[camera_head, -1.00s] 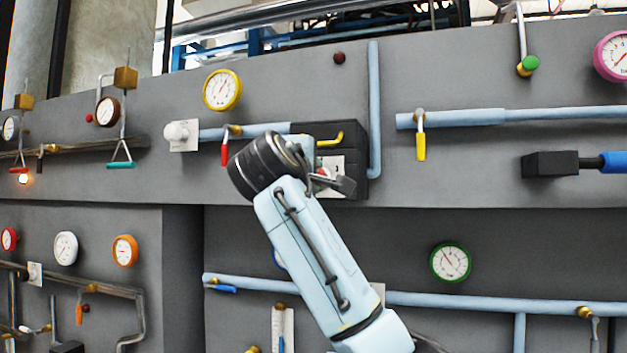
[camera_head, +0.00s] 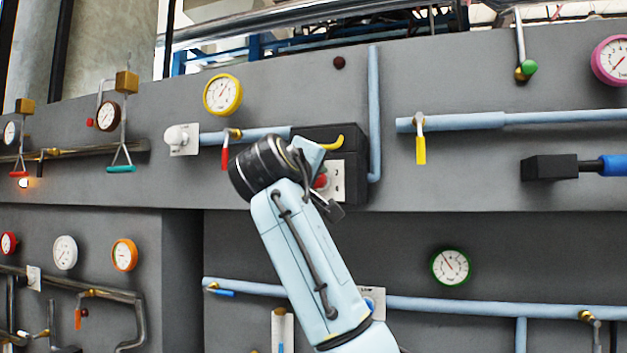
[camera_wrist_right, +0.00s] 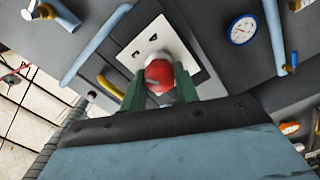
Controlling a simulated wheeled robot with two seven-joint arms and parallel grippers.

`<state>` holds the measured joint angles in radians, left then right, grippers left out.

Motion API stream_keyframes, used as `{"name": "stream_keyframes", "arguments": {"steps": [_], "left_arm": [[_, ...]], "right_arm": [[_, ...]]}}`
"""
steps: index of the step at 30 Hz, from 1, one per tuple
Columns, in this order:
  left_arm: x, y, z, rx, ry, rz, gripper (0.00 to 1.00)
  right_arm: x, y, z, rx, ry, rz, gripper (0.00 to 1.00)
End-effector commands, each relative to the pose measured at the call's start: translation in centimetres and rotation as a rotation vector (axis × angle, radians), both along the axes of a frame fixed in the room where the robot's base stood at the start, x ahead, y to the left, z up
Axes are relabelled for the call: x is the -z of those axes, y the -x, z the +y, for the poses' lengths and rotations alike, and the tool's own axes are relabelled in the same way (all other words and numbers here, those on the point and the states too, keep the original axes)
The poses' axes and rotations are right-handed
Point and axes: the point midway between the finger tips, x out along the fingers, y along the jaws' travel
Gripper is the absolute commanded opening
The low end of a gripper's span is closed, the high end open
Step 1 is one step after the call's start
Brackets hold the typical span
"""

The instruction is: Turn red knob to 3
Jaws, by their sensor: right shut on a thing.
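The red knob (camera_wrist_right: 160,76) sits on a white plate (camera_wrist_right: 140,40) on a dark box (camera_head: 357,150). In the wrist view the two green fingers of my right gripper (camera_wrist_right: 160,88) are on either side of the knob and closed on it. A pale mark shows on the knob's face. Small dark marks show on the plate, too blurred to read. In the head view my right gripper (camera_head: 322,185) is at the plate (camera_head: 339,180), and part of the red knob (camera_head: 320,181) shows beside it. My left gripper is not in view.
A yellow handle (camera_head: 334,143) sticks out just above the knob plate. A red lever (camera_head: 225,155) hangs left of my wrist, and a vertical blue pipe (camera_head: 375,110) runs close on the right.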

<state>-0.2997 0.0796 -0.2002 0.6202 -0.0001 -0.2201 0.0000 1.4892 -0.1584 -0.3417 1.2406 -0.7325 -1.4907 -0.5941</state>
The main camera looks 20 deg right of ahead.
Motion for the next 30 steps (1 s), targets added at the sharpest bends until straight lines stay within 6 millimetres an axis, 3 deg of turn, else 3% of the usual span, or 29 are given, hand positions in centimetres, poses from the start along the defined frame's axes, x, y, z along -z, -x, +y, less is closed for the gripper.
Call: {"name": "stream_keyframes", "arguments": {"steps": [6, 7, 12, 23, 30], "left_arm": [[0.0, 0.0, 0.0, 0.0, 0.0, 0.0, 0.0], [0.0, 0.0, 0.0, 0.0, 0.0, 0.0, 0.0], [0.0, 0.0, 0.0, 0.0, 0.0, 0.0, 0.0], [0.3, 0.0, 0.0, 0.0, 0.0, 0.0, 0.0], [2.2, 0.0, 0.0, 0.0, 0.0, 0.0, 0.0]], "right_arm": [[0.1, 0.0, 0.0, 0.0, 0.0, 0.003, 0.08], [0.1, 0.0, 0.0, 0.0, 0.0, 0.003, 0.32], [0.1, 0.0, 0.0, 0.0, 0.001, 0.002, 0.52], [0.1, 0.5, 0.4, -0.002, 0.002, 0.0, 0.52], [0.3, 4.1, 2.9, -0.005, 0.001, -0.004, 0.52]]}}
